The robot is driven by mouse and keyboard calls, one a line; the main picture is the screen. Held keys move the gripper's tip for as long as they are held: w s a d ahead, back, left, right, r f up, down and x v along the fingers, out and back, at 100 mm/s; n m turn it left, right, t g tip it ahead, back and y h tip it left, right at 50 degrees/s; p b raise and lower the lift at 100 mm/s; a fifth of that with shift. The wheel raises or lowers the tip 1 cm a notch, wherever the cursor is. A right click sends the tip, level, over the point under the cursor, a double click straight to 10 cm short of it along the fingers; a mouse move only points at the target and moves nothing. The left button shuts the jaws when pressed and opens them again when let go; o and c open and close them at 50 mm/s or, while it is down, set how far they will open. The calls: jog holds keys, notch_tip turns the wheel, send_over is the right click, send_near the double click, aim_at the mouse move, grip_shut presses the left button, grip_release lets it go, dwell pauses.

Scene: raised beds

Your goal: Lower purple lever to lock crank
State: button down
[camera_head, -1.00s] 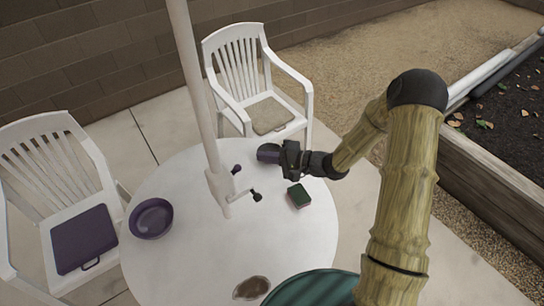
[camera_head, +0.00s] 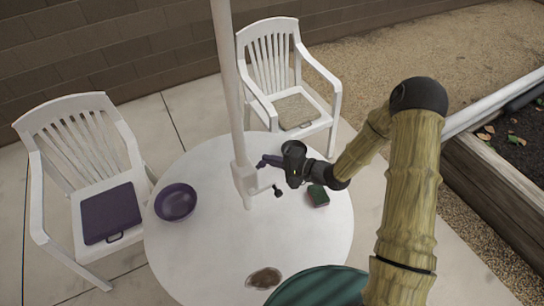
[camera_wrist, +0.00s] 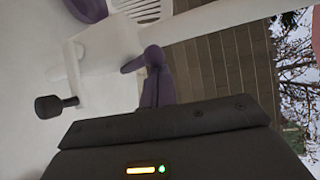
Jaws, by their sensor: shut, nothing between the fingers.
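The white umbrella pole carries a white crank housing (camera_head: 243,181) with a crank arm ending in a black knob (camera_head: 278,191). The wrist view also shows the housing (camera_wrist: 108,45) and the black knob (camera_wrist: 48,106). The purple lever (camera_head: 262,164) sticks out from the housing toward my gripper (camera_head: 270,159). In the wrist view the lever (camera_wrist: 132,66) lies just left of the purple fingertips of my gripper (camera_wrist: 155,54). The fingers are shut and empty, beside the lever's end. I cannot tell whether they touch it.
The round white table (camera_head: 215,250) holds a purple bowl (camera_head: 176,201), a green and dark red sponge (camera_head: 318,196) and a brown patch (camera_head: 264,278). White chairs (camera_head: 84,165) (camera_head: 287,75) stand behind and left. A raised bed (camera_head: 500,205) is at right.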

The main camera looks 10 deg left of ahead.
jog(key=shift+w+f, duration=0.1)
jog(key=shift+f, duration=0.05)
jog(key=shift+s+d+f+t+y+b, duration=0.15)
jog(key=shift+s+t+y+b, duration=0.2)
jog(key=shift+b, duration=0.4)
